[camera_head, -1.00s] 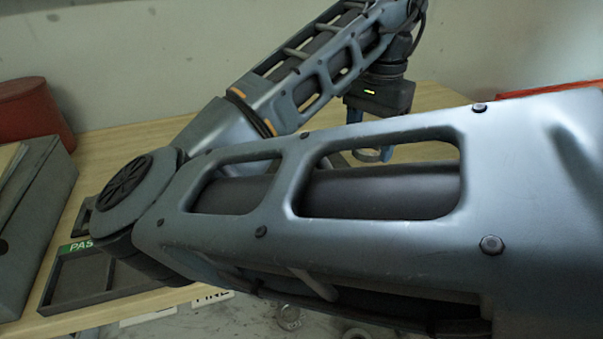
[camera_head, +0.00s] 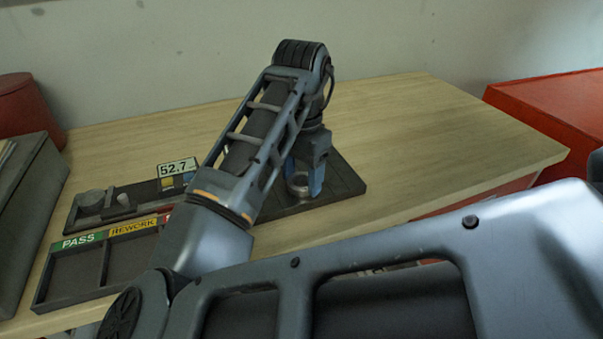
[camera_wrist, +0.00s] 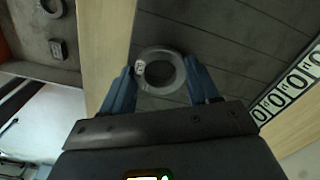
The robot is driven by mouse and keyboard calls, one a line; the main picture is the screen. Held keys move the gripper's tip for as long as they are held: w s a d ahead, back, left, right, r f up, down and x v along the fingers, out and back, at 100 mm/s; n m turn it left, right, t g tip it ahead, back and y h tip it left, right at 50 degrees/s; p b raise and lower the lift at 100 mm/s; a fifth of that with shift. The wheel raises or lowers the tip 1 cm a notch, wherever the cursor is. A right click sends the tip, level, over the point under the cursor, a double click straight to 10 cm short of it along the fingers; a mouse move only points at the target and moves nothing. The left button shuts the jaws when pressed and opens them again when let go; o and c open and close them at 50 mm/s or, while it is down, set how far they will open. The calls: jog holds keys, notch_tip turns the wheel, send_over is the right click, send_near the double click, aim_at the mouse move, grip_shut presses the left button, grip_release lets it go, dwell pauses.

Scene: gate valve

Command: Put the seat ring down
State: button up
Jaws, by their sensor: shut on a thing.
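The seat ring (camera_wrist: 181,72) is a grey metal ring with a small pale mark, held between the blue fingers of my gripper (camera_wrist: 162,74) in the wrist view. In the head view the ring (camera_head: 297,190) shows low between the fingers of my gripper (camera_head: 304,180). Below it is a dark board with grooves (camera_wrist: 215,45), lying on the wooden table; it also shows in the head view (camera_head: 346,182). The ring is over this board, close to its surface. I cannot tell whether it touches. My arm hides the board's left part.
A gauge stand with a display reading 52.7 (camera_head: 178,168) stands left of the board. A tray marked PASS and REWORK (camera_head: 75,285) lies in front of it. A red box (camera_head: 550,110) is at right. The wooden table (camera_head: 430,130) is clear behind and right of the board.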

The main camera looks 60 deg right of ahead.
aim_at(302, 181)
jog(key=shift+f, duration=0.25)
jog(key=o, duration=1.2)
notch_tip(302, 181, up, 12)
jog(key=shift+r, duration=0.2)
